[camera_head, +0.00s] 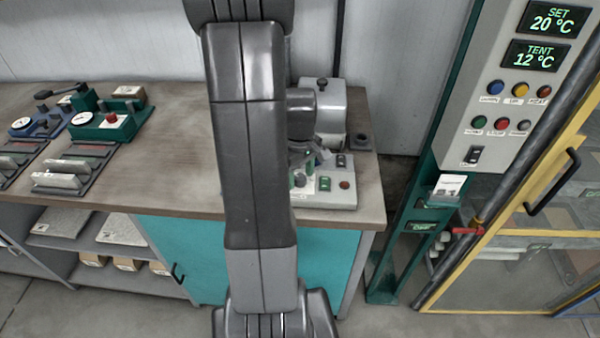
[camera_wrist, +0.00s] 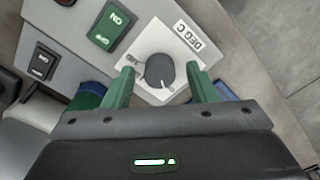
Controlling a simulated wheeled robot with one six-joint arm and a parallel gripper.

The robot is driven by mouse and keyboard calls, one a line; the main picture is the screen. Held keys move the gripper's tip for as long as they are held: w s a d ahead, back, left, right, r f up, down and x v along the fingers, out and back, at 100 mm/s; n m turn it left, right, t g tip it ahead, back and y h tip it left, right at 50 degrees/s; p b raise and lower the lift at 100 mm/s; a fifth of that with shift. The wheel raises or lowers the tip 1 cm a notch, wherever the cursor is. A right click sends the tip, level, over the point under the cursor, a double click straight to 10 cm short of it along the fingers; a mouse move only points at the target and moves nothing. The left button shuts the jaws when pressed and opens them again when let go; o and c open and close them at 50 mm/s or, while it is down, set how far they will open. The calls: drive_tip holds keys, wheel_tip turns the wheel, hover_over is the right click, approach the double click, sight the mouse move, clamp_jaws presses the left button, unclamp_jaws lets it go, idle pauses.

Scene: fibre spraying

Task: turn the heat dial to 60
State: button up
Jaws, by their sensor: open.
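The heat dial (camera_wrist: 160,71) is a dark round knob with a pale pointer line, on a white plate marked "DEG C" in the wrist view. The scale numbers are not readable. My gripper (camera_wrist: 158,82) has two green fingers, open, one on each side of the dial; I cannot tell whether they touch it. In the head view my gripper (camera_head: 301,172) is small and partly hidden by my arm, above the grey machine base (camera_head: 335,195) on the bench.
A green ON rocker switch (camera_wrist: 111,27) and a black switch (camera_wrist: 42,62) sit beside the dial. A grey control panel (camera_head: 505,95) reading SET 20 °C and TENT 12 °C stands to the right. Green and blue devices with gauges lie on the bench (camera_head: 170,150) at left.

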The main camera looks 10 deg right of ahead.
drive_tip(key=c, duration=1)
drive_tip(key=m+b, duration=0.1)
drive_tip(key=m, duration=0.2)
drive_tip(key=shift+m, duration=0.3)
drive_tip(key=shift+m+b, duration=0.35)
drive_tip(key=shift+m, duration=1.65)
drive_tip(key=o, duration=1)
